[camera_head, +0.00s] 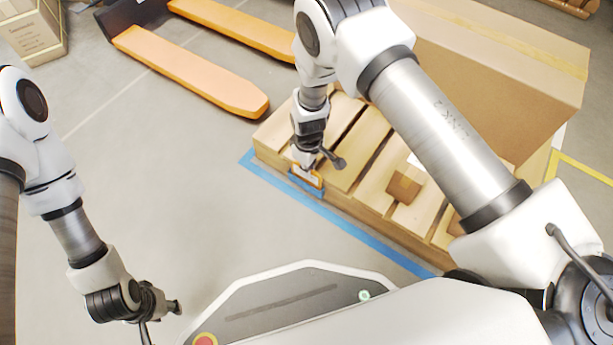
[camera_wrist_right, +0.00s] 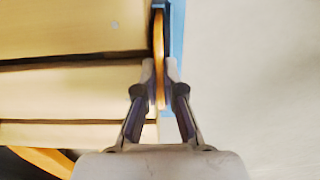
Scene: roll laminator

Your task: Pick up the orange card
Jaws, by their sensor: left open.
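The orange card (camera_head: 309,178) stands on edge in a blue holder (camera_head: 305,187) at the near left edge of the wooden pallet, in the head view. In the right wrist view the card (camera_wrist_right: 158,45) is a thin upright orange strip beside the blue holder (camera_wrist_right: 177,30). My right gripper (camera_head: 306,164) is down at the card. Its fingertips (camera_wrist_right: 160,75) lie on either side of the card, very close to it; whether they press on it is unclear. My left gripper (camera_head: 163,320) is open and empty, low at the left, far from the card.
The wooden pallet (camera_head: 345,178) carries a large cardboard box (camera_head: 490,80) and a small brown box (camera_head: 405,184). An orange pallet jack (camera_head: 190,72) is behind at left. Blue tape (camera_head: 345,228) runs along the pallet's front. The grey floor at left is clear.

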